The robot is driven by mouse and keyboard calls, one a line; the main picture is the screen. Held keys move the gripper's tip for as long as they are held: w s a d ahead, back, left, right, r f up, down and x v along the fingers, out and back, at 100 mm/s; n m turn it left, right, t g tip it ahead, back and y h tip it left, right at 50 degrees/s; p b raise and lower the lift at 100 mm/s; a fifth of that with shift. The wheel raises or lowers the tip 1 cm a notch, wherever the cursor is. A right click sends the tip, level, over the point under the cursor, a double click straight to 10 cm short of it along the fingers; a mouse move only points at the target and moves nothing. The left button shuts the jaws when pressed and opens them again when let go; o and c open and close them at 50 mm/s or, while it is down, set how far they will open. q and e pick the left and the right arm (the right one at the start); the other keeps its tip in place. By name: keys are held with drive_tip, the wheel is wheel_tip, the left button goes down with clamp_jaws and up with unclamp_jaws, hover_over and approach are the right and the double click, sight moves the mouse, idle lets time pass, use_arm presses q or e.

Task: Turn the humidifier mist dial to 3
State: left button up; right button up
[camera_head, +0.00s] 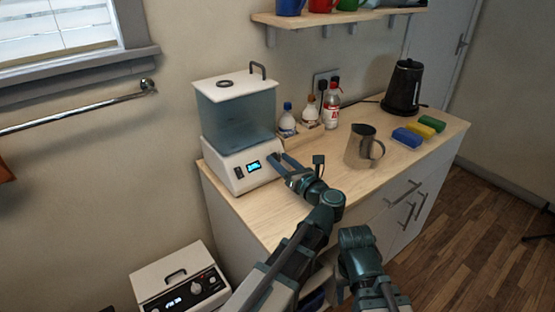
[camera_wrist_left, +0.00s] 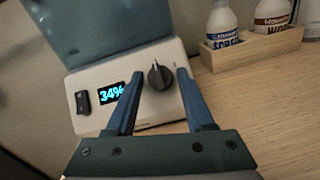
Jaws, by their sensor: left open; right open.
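The humidifier (camera_head: 236,125) stands on the left end of the wooden counter, with a white base and a bluish see-through tank. Its lit display (camera_head: 253,166) reads 34% in the left wrist view (camera_wrist_left: 111,94). The black mist dial (camera_wrist_left: 159,76) sits right of the display; in the head view my gripper hides it. My left gripper (camera_head: 279,164) is open in front of the base. In the left wrist view its fingers (camera_wrist_left: 158,80) stand on either side of the dial, and I see no clear contact. My right gripper (camera_head: 352,240) is low at the counter's front; its fingertips are hidden.
A wooden tray (camera_wrist_left: 250,47) with bottles stands right of the humidifier. A metal pitcher (camera_head: 361,146), coloured sponges (camera_head: 420,130) and a black kettle (camera_head: 403,88) are further right. A white device (camera_head: 180,282) sits lower left. The front of the counter is clear.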

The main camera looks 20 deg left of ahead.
use_arm(q)
clamp_jaws()
